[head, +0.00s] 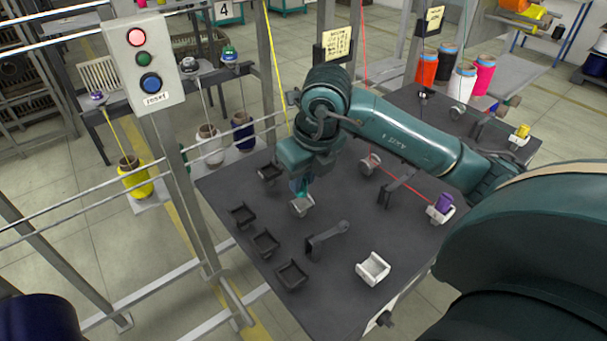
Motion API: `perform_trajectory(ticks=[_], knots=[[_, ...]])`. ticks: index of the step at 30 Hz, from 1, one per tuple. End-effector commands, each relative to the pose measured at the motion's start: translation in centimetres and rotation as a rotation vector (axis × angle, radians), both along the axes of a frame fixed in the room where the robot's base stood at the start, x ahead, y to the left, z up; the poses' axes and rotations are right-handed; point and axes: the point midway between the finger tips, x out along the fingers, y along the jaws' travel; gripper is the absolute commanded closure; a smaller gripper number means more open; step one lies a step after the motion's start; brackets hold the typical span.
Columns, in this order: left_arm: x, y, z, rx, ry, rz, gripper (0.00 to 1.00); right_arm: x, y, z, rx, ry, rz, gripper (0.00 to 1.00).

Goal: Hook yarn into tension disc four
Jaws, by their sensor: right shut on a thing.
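My right gripper (301,192) points down over the dark table, its fingertips close above a pale round disc (301,207). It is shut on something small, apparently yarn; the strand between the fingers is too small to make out. A yellow yarn (276,75) runs down from the top and passes out of sight behind my right wrist. A red yarn (364,50) hangs further right. Other discs stand on the table: one beyond the gripper (370,164) and one further back (457,112). Which disc is number four is not readable. My left gripper is not in view.
A button box (143,62) on a metal frame stands left. Colored yarn cones (446,65) stand at the back right.

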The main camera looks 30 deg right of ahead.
Motion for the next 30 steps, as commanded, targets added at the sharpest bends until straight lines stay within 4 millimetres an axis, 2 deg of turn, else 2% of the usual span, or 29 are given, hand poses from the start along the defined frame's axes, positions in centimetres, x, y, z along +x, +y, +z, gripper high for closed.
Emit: perform_trajectory(ticks=[24, 30], knots=[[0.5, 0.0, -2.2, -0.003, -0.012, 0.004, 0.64, 0.0, 0.0, -2.6, -0.001, 0.0, -0.001, 0.98], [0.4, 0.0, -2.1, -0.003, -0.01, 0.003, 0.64, 0.0, 0.0, -2.4, 0.0, 0.0, -0.001, 0.98]])
